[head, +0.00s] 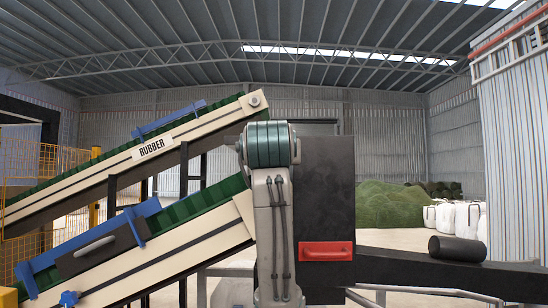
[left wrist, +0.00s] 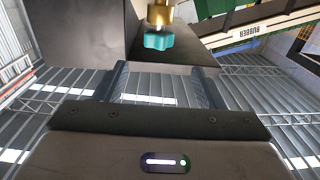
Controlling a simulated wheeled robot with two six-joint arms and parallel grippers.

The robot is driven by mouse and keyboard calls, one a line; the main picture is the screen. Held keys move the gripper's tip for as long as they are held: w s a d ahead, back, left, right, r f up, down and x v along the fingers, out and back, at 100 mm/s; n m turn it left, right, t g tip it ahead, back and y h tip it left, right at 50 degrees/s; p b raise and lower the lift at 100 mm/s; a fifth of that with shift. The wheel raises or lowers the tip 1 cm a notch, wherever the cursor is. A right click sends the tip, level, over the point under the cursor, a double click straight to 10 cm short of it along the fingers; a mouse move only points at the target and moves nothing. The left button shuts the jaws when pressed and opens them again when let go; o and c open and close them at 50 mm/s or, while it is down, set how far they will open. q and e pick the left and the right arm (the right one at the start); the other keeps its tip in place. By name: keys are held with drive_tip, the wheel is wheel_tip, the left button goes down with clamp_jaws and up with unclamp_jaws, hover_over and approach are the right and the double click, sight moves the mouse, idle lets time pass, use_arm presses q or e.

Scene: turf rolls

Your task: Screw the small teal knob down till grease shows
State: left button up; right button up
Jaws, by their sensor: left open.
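The small teal knob (left wrist: 158,41) shows in the left wrist view, at the end of a brass fitting (left wrist: 160,14) beside a dark box-like housing. My left gripper (left wrist: 158,72) is open, with one finger on each side below the knob in the picture. Clear space shows between the fingers, and they do not appear to touch the knob. I see no grease at the fitting. In the head view my own arm stands in front of the dark housing (head: 328,190), and neither the teal knob nor the left gripper can be made out. My right gripper is in neither view.
Two sloping conveyors with green belts rise from the left, the upper one (head: 150,150) marked RUBBER. A red handle (head: 326,251) sits on the housing's front. A black cylinder (head: 457,249) lies on a dark beam at right. White bags (head: 462,220) and green heaps (head: 390,207) stand behind.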

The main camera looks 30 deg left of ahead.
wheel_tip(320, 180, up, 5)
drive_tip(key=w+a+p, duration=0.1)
drive_tip(key=p, duration=0.4)
use_arm(q)
drive_tip(key=x, duration=0.9)
drive_tip(key=shift+w, duration=0.35)
drive_tip(key=shift+c, duration=0.6)
drive_tip(key=c, duration=0.9)
drive_tip(key=shift+o, duration=0.2)
drive_tip(key=m+t+h+b, duration=0.1)
drive_tip(key=m+h+b, duration=0.1)
drive_tip(key=h, duration=0.2)
drive_tip(key=a+m+t+h+b, duration=0.1)
drive_tip(key=m+h+b, duration=0.1)
drive_tip(key=m+h, duration=0.1)
drive_tip(key=m+t+h+b, duration=0.1)
drive_tip(key=m+h+b, duration=0.1)
drive_tip(key=h, duration=0.2)
drive_tip(key=shift+s+a+m+h, duration=0.2)
drive_tip(key=shift+a+m+h, duration=0.1)
drive_tip(key=shift+m, duration=0.1)
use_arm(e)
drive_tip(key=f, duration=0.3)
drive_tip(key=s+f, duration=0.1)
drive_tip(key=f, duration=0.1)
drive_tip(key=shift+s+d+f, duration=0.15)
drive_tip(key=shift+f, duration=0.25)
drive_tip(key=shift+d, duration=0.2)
